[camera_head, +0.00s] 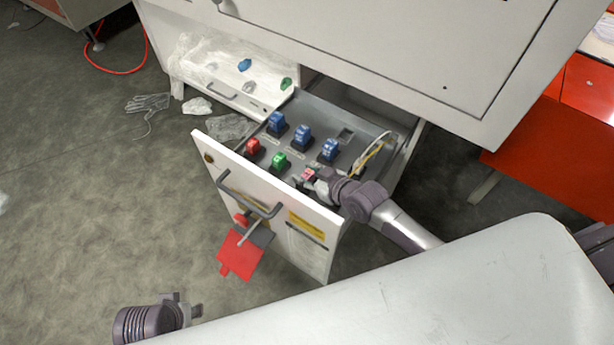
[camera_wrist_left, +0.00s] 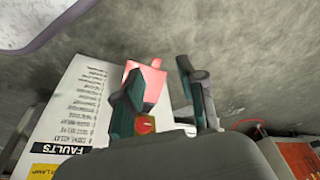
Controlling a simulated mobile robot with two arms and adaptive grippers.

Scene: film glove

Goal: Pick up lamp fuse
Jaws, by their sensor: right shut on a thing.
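A drawer (camera_head: 322,250) stands pulled out of the white cabinet, with a grey panel of coloured fuses in it. My right gripper (camera_head: 310,179) is at the panel's front right, shut on a small pinkish-red fuse (camera_head: 308,173). The gripper hides part of this fuse, and I cannot read its label or tell whether it is clear of its socket. Another red fuse (camera_head: 252,147), a green fuse (camera_head: 279,161) and several blue fuses (camera_head: 302,134) stand in the panel. My left gripper (camera_wrist_left: 160,100) is open and empty, low at the left in the head view (camera_head: 193,311).
A red tag (camera_head: 240,253) hangs at the drawer's handle (camera_head: 245,205). A paper headed FAULTS (camera_wrist_left: 75,110) shows in the left wrist view. Plastic film and a glove (camera_head: 148,102) lie on the floor. The floor at left is mostly clear.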

